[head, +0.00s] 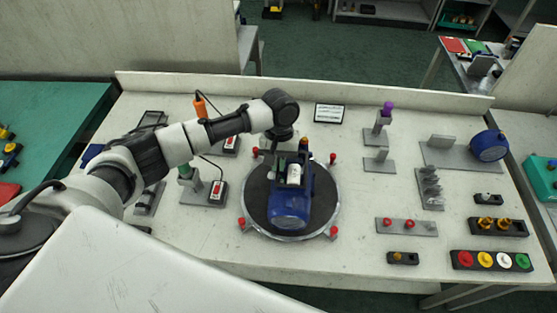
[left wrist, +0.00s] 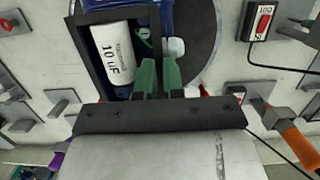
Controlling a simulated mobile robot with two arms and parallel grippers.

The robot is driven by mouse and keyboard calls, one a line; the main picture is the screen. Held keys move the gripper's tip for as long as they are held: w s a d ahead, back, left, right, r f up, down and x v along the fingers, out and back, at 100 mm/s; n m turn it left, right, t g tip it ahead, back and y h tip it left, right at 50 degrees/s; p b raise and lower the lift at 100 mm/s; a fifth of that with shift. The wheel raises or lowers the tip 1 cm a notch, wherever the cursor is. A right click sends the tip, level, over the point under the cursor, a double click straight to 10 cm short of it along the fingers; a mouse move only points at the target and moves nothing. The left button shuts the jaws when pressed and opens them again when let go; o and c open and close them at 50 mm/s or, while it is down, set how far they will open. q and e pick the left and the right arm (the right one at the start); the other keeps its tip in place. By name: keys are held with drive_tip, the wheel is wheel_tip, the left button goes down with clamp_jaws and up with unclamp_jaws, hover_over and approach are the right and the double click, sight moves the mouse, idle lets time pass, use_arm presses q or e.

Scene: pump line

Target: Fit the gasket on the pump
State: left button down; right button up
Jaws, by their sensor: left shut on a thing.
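The blue pump (head: 290,210) lies on the round dark turntable (head: 258,208) at the middle of the bench. Its open black box (left wrist: 98,72) holds a white cylinder (left wrist: 112,48) marked 10 uF. My left gripper (head: 303,148) is over the far end of the pump. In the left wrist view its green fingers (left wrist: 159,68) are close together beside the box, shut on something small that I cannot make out. A thin green loop (left wrist: 145,38) and a white block (left wrist: 176,47) show just beyond the fingertips. I cannot identify a gasket for sure. My right gripper is not in view.
Red-topped posts (head: 333,158) ring the turntable. An orange-handled tool (head: 200,106) and a red-switched box (head: 218,192) stand left. Grey fixtures (head: 379,160), a blue round part (head: 488,146) and a strip of coloured buttons (head: 492,261) are right. Bare bench lies between turntable and right-hand fixtures.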

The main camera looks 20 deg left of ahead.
use_arm(q)
drive_tip(key=shift+f, duration=0.15)
idle(0.3)
drive_tip(key=c, duration=1.5)
unclamp_jaws()
drive_tip(key=shift+w+r+p, duration=0.2)
drive_tip(key=shift+r+p, duration=0.9)
drive_tip(key=shift+p, duration=0.25)
drive_tip(key=shift+o, duration=0.2)
drive_tip(key=shift+a, duration=0.1)
drive_tip(key=o, duration=0.5)
